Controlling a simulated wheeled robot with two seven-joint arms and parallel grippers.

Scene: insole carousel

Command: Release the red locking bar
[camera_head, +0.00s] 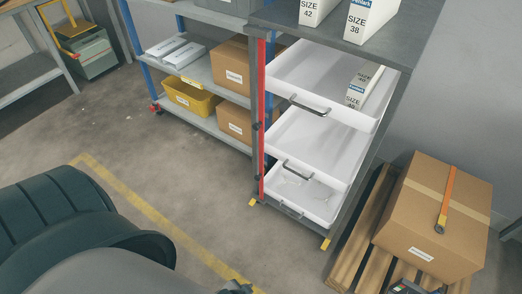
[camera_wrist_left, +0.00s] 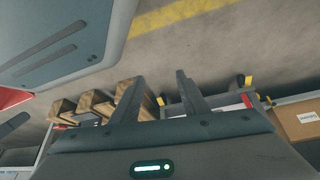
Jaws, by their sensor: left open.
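The red locking bar (camera_head: 262,120) stands upright along the left front edge of the grey drawer cart (camera_head: 400,58), in front of the left ends of its white drawers (camera_head: 318,95). Dark fittings sit on it at mid height and near its foot. My left gripper (camera_wrist_left: 160,77) is open and empty in the left wrist view, with bare floor between its fingertips. It is apart from the bar. In the head view my arm fills the lower left, and I cannot make out the left fingers. My right gripper is not in view.
A blue-posted shelf (camera_head: 210,75) with a yellow bin (camera_head: 190,98) and cartons stands left of the cart. A large carton (camera_head: 435,215) sits on a wooden pallet (camera_head: 345,245) at right. A yellow line (camera_head: 150,215) crosses the open floor before the cart.

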